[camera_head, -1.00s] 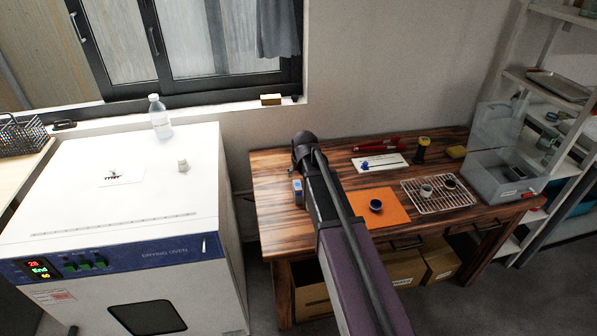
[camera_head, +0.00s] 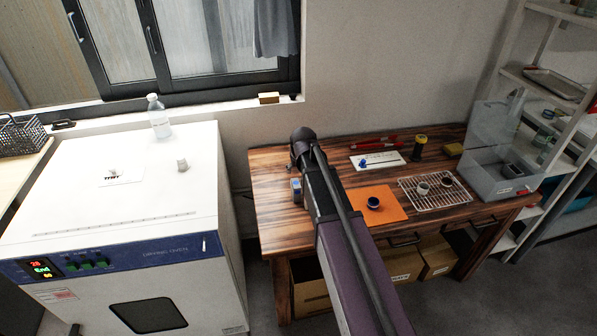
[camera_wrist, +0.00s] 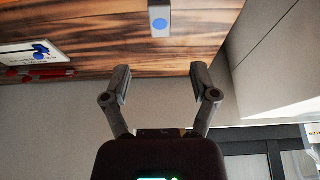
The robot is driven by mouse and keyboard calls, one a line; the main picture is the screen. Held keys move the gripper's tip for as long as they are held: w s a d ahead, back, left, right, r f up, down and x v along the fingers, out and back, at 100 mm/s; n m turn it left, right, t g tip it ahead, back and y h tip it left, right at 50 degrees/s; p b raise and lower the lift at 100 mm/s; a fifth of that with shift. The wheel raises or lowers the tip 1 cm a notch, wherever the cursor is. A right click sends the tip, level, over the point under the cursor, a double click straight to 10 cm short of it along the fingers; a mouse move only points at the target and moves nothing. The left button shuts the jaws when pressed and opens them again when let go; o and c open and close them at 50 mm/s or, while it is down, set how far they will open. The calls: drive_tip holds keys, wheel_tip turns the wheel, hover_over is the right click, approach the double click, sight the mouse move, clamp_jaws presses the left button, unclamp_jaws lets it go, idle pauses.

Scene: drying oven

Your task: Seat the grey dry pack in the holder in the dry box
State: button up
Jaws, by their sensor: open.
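A small grey block with a blue round spot, likely the grey dry pack (camera_head: 296,189), stands near the left side of the wooden table. It also shows at the top of the wrist view (camera_wrist: 159,20). My gripper (camera_wrist: 160,78) is open and empty, with its fingers spread below the pack in the wrist view and apart from it. In the head view my arm hides most of the gripper. The clear dry box (camera_head: 493,180) stands at the table's right end, lid raised. A dark piece inside may be the holder (camera_head: 516,171); its details are too small to tell.
An orange mat (camera_head: 393,196) with a dark blue cup, a wire rack (camera_head: 437,203) with two small cups, a white board (camera_head: 368,162) and a dark and yellow bottle (camera_head: 419,147) lie between the pack and the dry box. A drying oven (camera_head: 120,225) stands left.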

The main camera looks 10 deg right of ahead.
drive_tip(key=s+f+g, duration=0.1)
drive_tip(key=s+g, duration=0.3)
drive_tip(key=s, duration=2)
drive_tip(key=shift+s+a+f+g, duration=0.2)
drive_tip(key=shift+s+a+g, duration=0.1)
drive_tip(key=shift+s+a, duration=0.1)
drive_tip(key=shift+o, duration=0.5)
drive_tip(key=shift+w, duration=0.15)
wheel_tip(320, 180, up, 4)
drive_tip(key=p, duration=0.4)
hover_over(296, 183)
drive_tip(key=shift+d, duration=0.1)
drive_tip(key=shift+f, duration=0.2)
wheel_tip(296, 183, down, 8)
drive_tip(key=b, duration=0.8)
drive_tip(key=shift+f+b, duration=0.15)
drive_tip(key=shift+b, duration=0.2)
drive_tip(key=shift+f+b, duration=2.55)
drive_tip(key=shift+f, duration=0.05)
